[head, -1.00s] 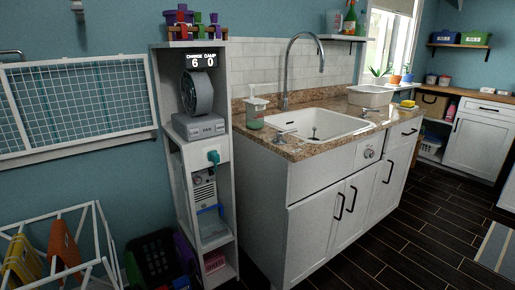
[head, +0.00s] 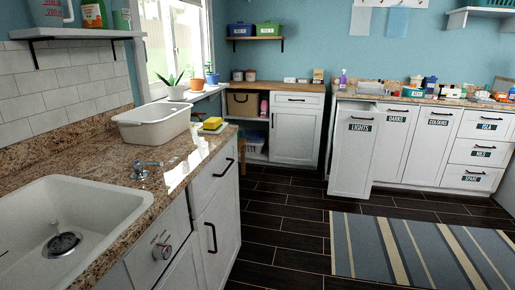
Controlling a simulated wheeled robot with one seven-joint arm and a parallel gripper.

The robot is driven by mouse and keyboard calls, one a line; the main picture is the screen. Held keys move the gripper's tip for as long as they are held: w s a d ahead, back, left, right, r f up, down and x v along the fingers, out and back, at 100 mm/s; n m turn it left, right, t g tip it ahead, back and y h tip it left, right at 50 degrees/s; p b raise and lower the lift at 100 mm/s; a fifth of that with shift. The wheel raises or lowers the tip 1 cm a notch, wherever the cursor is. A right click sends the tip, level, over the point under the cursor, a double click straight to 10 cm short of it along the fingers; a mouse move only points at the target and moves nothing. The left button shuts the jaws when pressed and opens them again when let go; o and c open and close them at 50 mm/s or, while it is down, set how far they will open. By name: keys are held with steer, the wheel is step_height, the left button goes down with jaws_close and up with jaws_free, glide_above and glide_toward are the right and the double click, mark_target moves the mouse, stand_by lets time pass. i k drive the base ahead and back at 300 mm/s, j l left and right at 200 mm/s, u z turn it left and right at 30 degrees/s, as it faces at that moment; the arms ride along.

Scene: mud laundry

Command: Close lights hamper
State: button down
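The lights hamper (head: 352,152) is a white pull-out front with a dark "LIGHTS" label and a dark bar handle near its top. It stands at the left end of the white cabinet row across the room, pulled out ahead of its neighbours. Its open top shows behind the front edge, but I cannot make out what is inside. The "DARKS" front (head: 393,140) and "COLOURS" front (head: 433,148) beside it sit flush with the row. My gripper is not in view.
A granite sink counter (head: 150,180) with a white basin (head: 155,119) fills the left side. A striped rug (head: 400,250) lies on the dark floor before the cabinets. Open floor (head: 285,215) runs between counter and rug. Bottles and boxes crowd the far counter.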

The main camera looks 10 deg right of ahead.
mark_target(359, 127)
steer(key=i+l+z, duration=0.1)
steer(key=i+z, duration=0.25)
steer(key=i, duration=0.6)
steer(key=i+j+z, duration=0.15)
steer(key=i+z, duration=0.2)
steer(key=i, duration=0.55)
steer(key=i+l+u, duration=0.15)
steer(key=i, duration=0.3)
steer(key=i+l+u, duration=0.15)
steer(key=i, duration=0.3)
steer(key=i+l+u, duration=0.15)
steer(key=i, duration=0.3)
steer(key=i+l+u, duration=0.15)
steer(key=i+l, duration=0.15)
steer(key=i, duration=0.15)
steer(key=i+l+u, duration=0.15)
steer(key=i+l, duration=0.15)
steer(key=i+l+u, duration=0.2)
steer(key=l, duration=0.35)
steer(key=i+j, duration=0.05)
steer(key=i, duration=0.05)
